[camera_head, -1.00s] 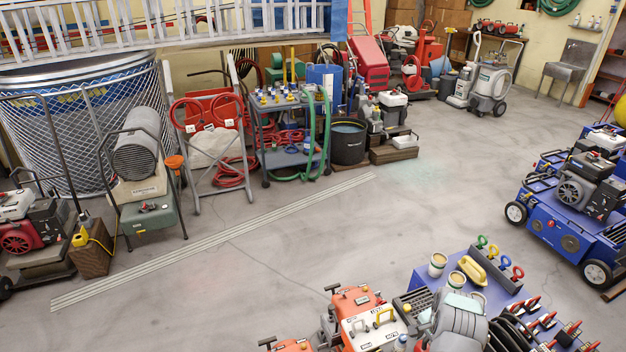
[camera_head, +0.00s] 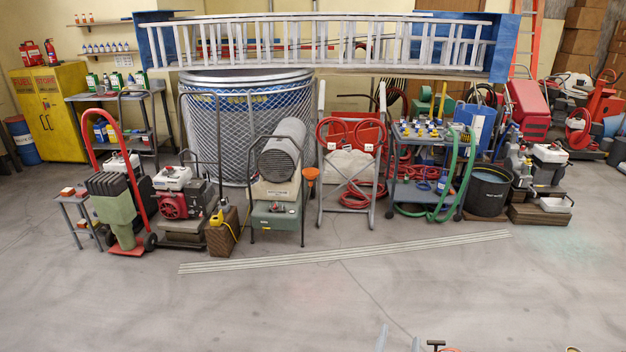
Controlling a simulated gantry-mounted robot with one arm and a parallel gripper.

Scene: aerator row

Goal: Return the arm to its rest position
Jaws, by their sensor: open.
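My gripper (camera_head: 398,341) shows only as two pale grey fingertips at the bottom edge, right of centre. The fingertips stand apart, with bare floor between them and nothing held. The rest of my gripper and my arm are below the picture. The concrete floor (camera_head: 290,310) lies open beyond the fingertips.
A black T-shaped handle (camera_head: 436,344) stands just right of the fingertips, its machine cut off below. Pale strips (camera_head: 345,252) lie across the floor. Behind them stand a red hand truck (camera_head: 112,190), a grey heater (camera_head: 279,160), a hose cart (camera_head: 425,170) and a black tub (camera_head: 487,191).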

